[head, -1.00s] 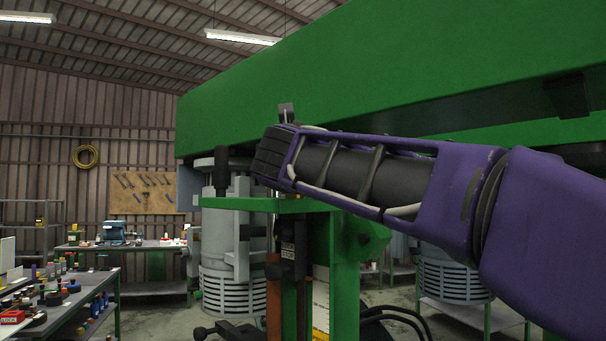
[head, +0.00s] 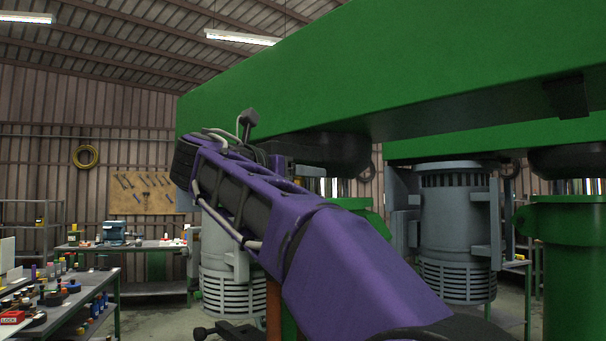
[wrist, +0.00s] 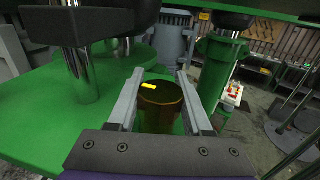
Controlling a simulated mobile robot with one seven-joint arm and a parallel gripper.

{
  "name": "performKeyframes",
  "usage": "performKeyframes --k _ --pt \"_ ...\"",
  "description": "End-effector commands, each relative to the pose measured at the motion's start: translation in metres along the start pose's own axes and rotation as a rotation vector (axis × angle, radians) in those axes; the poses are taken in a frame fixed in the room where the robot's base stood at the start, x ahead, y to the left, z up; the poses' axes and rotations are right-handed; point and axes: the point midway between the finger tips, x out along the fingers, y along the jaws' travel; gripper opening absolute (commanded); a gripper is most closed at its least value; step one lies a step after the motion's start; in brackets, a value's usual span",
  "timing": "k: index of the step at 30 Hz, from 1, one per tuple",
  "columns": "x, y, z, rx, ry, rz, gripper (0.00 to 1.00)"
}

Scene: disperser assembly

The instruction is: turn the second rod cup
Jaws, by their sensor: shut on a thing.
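A dark brown, shiny round cup (wrist: 161,105) with a yellow mark on its top edge stands in the middle of the wrist view, by a green plate (wrist: 60,105). I take it to be the rod cup. The two grey fingers of my gripper (wrist: 160,76) lie on either side of it and are shut on it. A chrome rod (wrist: 84,80) under a dark block (wrist: 75,25) stands to its left. In the head view my purple arm hides the cup and my fingers.
A long green beam (head: 400,75) runs overhead, close above my arm. A green column (head: 570,265) stands at the right, with a grey motor (head: 455,230) behind. A bench (head: 75,310) with small parts is at the lower left.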

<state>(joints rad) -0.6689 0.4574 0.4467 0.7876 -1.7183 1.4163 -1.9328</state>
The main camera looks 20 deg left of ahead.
Motion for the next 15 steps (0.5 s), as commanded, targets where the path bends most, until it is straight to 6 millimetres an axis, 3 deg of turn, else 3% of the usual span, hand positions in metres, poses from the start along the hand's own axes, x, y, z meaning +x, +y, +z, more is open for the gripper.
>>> performKeyframes --k 15 --pt "0.0 -0.0036 -0.0005 0.0 0.0 -0.149 0.0"
